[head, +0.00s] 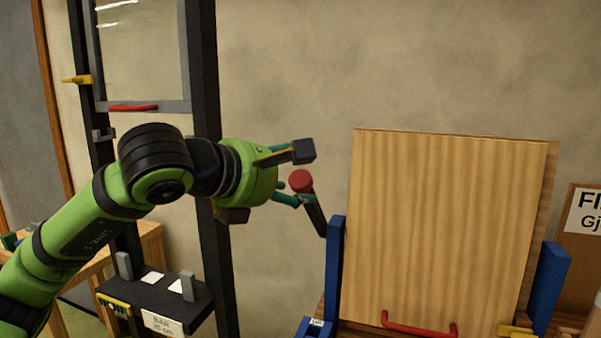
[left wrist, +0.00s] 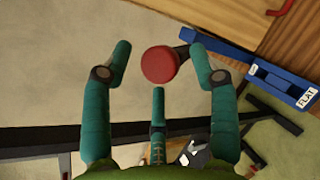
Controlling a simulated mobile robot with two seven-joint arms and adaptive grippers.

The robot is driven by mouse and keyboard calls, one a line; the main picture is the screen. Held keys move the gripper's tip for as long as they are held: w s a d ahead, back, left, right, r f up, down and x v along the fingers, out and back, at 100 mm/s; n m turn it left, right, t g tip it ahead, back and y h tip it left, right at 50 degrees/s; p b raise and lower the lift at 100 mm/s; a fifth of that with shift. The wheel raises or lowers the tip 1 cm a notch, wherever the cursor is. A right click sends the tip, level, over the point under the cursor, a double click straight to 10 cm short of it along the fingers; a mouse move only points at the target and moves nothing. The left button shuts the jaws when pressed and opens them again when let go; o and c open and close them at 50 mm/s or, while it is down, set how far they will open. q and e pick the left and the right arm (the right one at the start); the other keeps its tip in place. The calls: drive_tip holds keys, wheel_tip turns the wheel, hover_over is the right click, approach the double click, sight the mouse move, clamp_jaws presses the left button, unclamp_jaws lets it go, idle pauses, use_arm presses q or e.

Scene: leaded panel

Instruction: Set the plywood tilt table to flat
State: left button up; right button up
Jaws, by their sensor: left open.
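The plywood tilt table (head: 440,220) stands steeply tilted, close to upright, between two blue side supports (head: 334,270). A black lever (head: 315,217) with a round red knob (head: 300,181) sticks up at its left side. My left gripper (head: 292,172) is open at the knob. In the left wrist view, the red knob (left wrist: 160,65) lies between the spread teal fingers of my left gripper (left wrist: 160,58), with no clear contact. A blue bracket (left wrist: 283,84) labelled FLAT shows to the right there. My right gripper is out of view.
A red handle (head: 418,327) is on the board's lower edge. A dark upright frame (head: 205,70) with a black shelf (head: 155,300) stands behind my left arm. A sign board (head: 578,250) is at the far right. Bare wall lies behind the lever.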

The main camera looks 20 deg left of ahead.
use_arm(q)
drive_tip(key=shift+x, duration=1.15)
clamp_jaws()
drive_tip(key=shift+r, duration=0.1)
drive_tip(key=shift+p, duration=0.35)
